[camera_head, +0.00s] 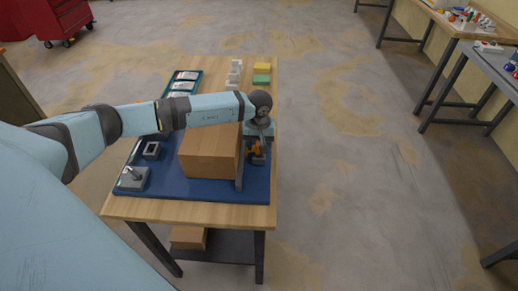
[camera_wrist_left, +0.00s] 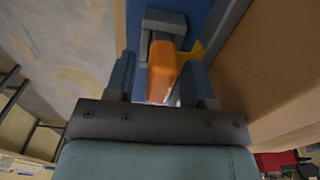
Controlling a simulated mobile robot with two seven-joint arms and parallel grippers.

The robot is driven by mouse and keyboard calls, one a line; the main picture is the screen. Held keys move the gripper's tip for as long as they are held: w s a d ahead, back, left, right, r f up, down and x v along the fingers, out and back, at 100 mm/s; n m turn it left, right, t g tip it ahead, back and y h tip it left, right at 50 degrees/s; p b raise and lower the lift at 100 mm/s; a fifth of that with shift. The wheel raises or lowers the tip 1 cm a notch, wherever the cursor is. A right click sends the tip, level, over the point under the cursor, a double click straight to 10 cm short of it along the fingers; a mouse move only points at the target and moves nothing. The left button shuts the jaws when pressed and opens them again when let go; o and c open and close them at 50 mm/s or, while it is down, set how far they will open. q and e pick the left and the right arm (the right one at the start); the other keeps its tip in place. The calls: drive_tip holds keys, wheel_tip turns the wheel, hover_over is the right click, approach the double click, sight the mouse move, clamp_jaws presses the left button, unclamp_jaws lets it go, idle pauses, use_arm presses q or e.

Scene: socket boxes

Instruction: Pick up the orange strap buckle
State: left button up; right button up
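The orange strap buckle (camera_head: 254,148) is beside the right side of the cardboard box, at a small dark grey holder (camera_head: 259,160). In the left wrist view the buckle (camera_wrist_left: 162,72) stands out between the two blue fingers of my left gripper (camera_wrist_left: 160,82), in front of the grey holder (camera_wrist_left: 163,22). A gap shows on its left side; its right side is close to the other finger. A yellow-orange part (camera_wrist_left: 189,58) shows behind the right finger. The fingers are apart. In the head view my left gripper hangs over the buckle and partly hides it. My right gripper is not in view.
The cardboard box (camera_head: 208,155) and an upright grey bar (camera_head: 239,170) stand close left of the buckle on a blue mat (camera_head: 205,188). Yellow (camera_head: 262,67) and green (camera_head: 261,79) blocks lie at the back of the table. Open floor lies to the right.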

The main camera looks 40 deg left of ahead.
use_arm(q)
clamp_jaws()
